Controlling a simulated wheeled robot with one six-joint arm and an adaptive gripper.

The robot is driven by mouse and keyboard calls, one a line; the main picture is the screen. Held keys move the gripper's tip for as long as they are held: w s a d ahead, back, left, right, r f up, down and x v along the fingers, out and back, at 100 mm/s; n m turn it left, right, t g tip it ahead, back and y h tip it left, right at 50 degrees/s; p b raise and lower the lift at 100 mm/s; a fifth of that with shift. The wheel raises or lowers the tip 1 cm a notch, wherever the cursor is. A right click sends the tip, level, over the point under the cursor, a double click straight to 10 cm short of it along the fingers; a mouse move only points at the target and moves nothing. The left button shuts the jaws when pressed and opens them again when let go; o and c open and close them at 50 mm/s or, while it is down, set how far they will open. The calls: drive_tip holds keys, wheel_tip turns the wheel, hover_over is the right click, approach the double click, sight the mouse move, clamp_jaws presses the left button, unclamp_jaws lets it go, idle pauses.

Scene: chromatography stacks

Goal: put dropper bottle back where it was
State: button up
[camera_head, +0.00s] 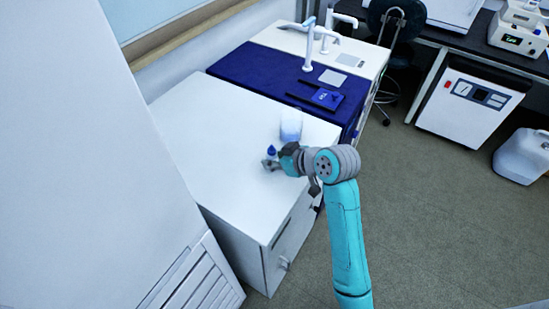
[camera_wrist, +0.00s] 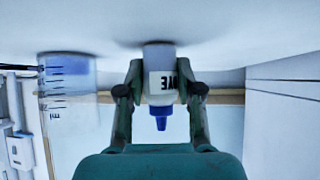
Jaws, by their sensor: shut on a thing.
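The dropper bottle is small and white with a blue pointed cap (camera_head: 271,150) and dark lettering on its label. In the wrist view the dropper bottle (camera_wrist: 160,80) appears upside down, because that view is inverted, with its base at the white counter surface. My gripper (camera_wrist: 160,88) is shut on the bottle, one finger on each side of its body. In the head view my gripper (camera_head: 273,164) is low over the white cabinet top (camera_head: 200,120). I cannot tell whether the bottle's base touches the surface.
A clear graduated beaker (camera_head: 291,124) stands close behind the bottle; the beaker also shows in the wrist view (camera_wrist: 70,100). A dark blue mat (camera_head: 255,72) with a small blue item lies farther back. The cabinet top to the left is clear. A tall white cabinet (camera_head: 70,150) stands at left.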

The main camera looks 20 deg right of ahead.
drive_tip(key=o, duration=0.6)
drive_tip(key=shift+s+d+r, duration=0.1)
drive_tip(key=shift+s+r, duration=0.05)
drive_tip(key=shift+r, duration=0.1)
drive_tip(key=v, duration=1.1)
drive_tip(key=shift+s+r, duration=0.2)
drive_tip(key=shift+s+d, duration=0.1)
